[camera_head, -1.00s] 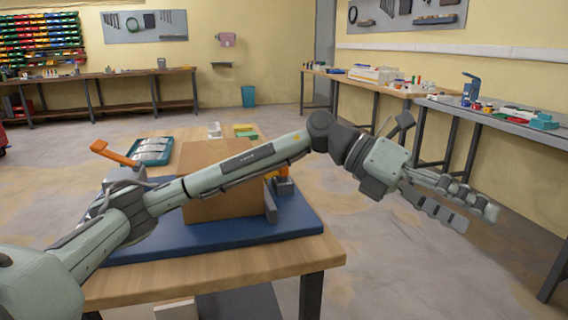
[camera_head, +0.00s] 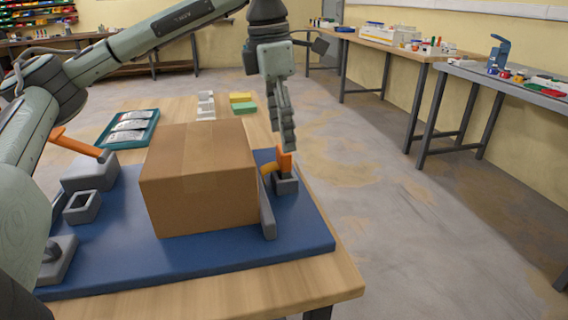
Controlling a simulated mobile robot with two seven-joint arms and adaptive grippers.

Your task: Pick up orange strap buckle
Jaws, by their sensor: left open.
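A cardboard box (camera_head: 200,185) sits on a blue board (camera_head: 120,262) on the wooden table. A small orange piece, likely the strap buckle (camera_head: 285,161), stands in a grey block (camera_head: 286,184) at the box's right side. A short orange strap part (camera_head: 267,168) shows beside it, against the box. My left gripper (camera_head: 289,148) points straight down over the orange piece, seen nearly edge-on. It is open, and its fingertips overlap the top of the piece in the picture; I cannot tell if they touch. My right gripper is not in view.
An orange lever (camera_head: 76,143) on a grey clamp (camera_head: 92,172) stands left of the box. A teal tray (camera_head: 128,127) and yellow and green blocks (camera_head: 242,104) lie behind it. Floor to the right is clear, up to a grey side bench (camera_head: 510,88).

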